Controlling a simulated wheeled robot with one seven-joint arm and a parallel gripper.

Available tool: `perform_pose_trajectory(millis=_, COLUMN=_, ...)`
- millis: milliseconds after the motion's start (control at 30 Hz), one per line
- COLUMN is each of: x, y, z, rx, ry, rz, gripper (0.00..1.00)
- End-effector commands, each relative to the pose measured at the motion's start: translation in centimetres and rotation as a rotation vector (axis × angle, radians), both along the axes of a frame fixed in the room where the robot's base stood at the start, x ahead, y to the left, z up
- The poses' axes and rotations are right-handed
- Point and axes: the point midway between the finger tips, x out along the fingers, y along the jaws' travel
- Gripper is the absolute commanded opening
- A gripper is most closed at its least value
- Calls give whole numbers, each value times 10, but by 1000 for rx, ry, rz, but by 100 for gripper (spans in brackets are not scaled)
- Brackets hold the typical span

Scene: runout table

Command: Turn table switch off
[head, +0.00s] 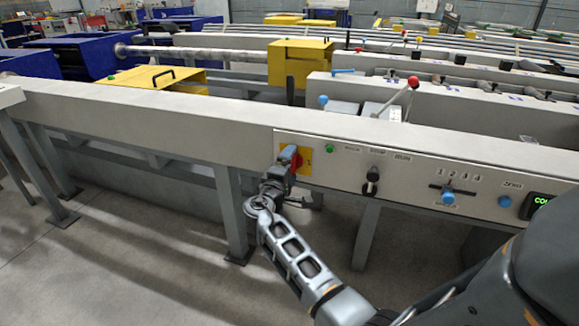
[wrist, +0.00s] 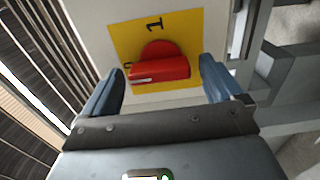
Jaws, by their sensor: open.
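The table switch is a red rotary knob (wrist: 160,68) on a yellow plate (wrist: 185,27) in the wrist view. The knob's bar lies crosswise there, with a pale mark at its left end. A "1" shows above it and part of another mark at its left. In the head view, the yellow plate (head: 304,155) sits at the left end of the control panel, with the knob (head: 289,154) partly hidden by my gripper (head: 287,165). My gripper (wrist: 160,82) is open, its blue-grey fingers on either side of the knob, with visible gaps.
The panel (head: 420,172) also carries a green button (head: 330,148), a black selector (head: 372,180), blue knobs (head: 448,197) and a lit display (head: 538,204). Table legs (head: 232,215) stand below the beam. Open floor lies at the lower left.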

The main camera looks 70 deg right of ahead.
Motion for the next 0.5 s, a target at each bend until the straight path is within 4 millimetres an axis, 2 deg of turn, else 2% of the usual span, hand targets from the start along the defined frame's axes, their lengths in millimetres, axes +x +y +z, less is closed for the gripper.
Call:
perform_pose_trajectory(millis=167, x=0, y=16, z=0, rx=0, ry=1, rz=3, gripper=94)
perform_pose_trajectory(millis=500, x=-4, y=67, z=0, rx=0, ry=0, rz=3, gripper=94)
